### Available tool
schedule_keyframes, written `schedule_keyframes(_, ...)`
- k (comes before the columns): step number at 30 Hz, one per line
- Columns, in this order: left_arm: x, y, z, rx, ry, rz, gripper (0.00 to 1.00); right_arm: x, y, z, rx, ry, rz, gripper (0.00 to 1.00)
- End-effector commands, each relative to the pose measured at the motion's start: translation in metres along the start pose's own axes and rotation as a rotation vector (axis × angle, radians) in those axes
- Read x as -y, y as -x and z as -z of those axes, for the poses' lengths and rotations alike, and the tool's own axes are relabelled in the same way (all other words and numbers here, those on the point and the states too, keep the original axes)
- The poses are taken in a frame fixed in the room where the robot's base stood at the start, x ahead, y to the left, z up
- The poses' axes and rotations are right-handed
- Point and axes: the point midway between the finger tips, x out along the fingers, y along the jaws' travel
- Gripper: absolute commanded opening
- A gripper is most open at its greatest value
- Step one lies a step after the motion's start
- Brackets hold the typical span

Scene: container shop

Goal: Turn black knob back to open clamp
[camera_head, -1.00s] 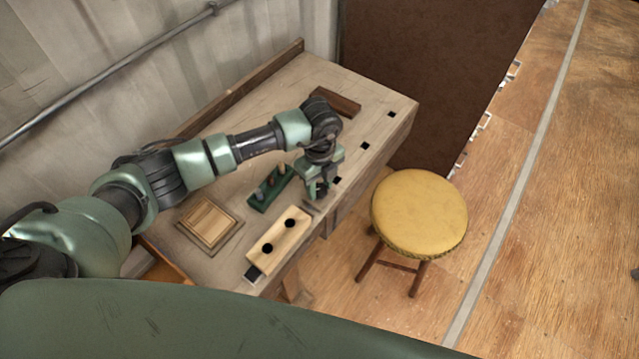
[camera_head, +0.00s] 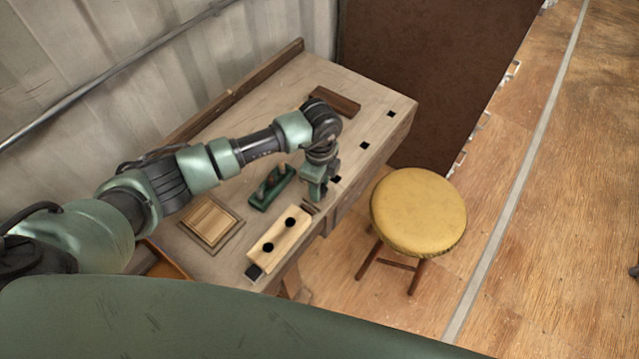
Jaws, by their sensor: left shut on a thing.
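My left gripper (camera_head: 314,196) is low over the right front edge of the workbench (camera_head: 365,115). It is shut, seen edge-on, and what it grips is hidden behind its fingers; its place and turn fit the black knob, which I cannot see clearly. Small brown wooden pieces (camera_head: 311,208) show just below the fingertips. The clamp's jaws cannot be made out. A pale wooden block (camera_head: 263,257) with two round black spots lies in front of the gripper, with a small dark piece (camera_head: 254,271) at its near end. My right gripper is not in view.
A green hand plane (camera_head: 263,200) lies just left of the gripper. A square wooden panel (camera_head: 210,222) lies farther left. A dark wooden piece (camera_head: 337,101) lies at the back. A yellow stool (camera_head: 418,212) stands right of the bench. The bench's far right part is mostly clear.

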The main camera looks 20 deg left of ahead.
Motion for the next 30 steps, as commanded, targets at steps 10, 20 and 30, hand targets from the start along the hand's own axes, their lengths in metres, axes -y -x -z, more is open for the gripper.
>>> schedule_keyframes(10, 0.003, 0.003, -0.001, 0.002, 0.001, 0.007, 0.59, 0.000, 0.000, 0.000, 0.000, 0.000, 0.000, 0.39)
schedule_keyframes(20, 0.001, 0.003, 0.000, 0.000, -0.001, 0.003, 0.59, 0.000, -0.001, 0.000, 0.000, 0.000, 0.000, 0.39)
schedule_keyframes(30, 0.002, 0.052, -0.001, 0.001, -0.001, 0.008, 0.59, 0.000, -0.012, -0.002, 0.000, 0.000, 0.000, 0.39)
